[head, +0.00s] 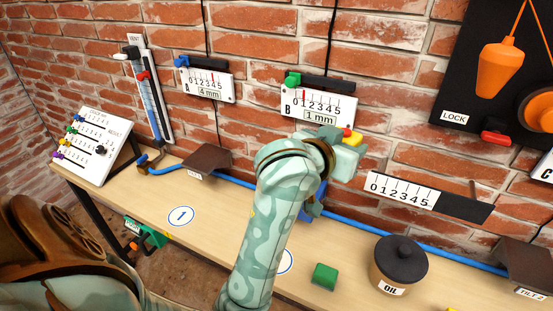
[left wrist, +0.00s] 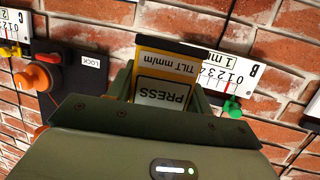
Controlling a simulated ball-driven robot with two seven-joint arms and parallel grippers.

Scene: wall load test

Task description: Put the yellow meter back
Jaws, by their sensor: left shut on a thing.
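My left gripper (head: 345,150) is in front of the brick wall, just below the B gauge (head: 318,103). It is shut on the yellow meter (head: 355,138), of which only a small yellow part and a red part show past the fingers in the head view. In the left wrist view the meter (left wrist: 168,66) sits between the fingers of the left gripper (left wrist: 166,92). Its black and yellow end and its labels PRESS and TILT mm/m show upside down there. The lower part of the meter is hidden by the gripper. My right gripper is not in view.
A scale strip (head: 401,190) is on the wall right of the gripper. The OIL pot (head: 397,268) and a green block (head: 325,276) stand on the bench (head: 225,225). A blue hose (head: 440,247) runs along the wall. A tilt ledge (head: 206,160) is at left.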

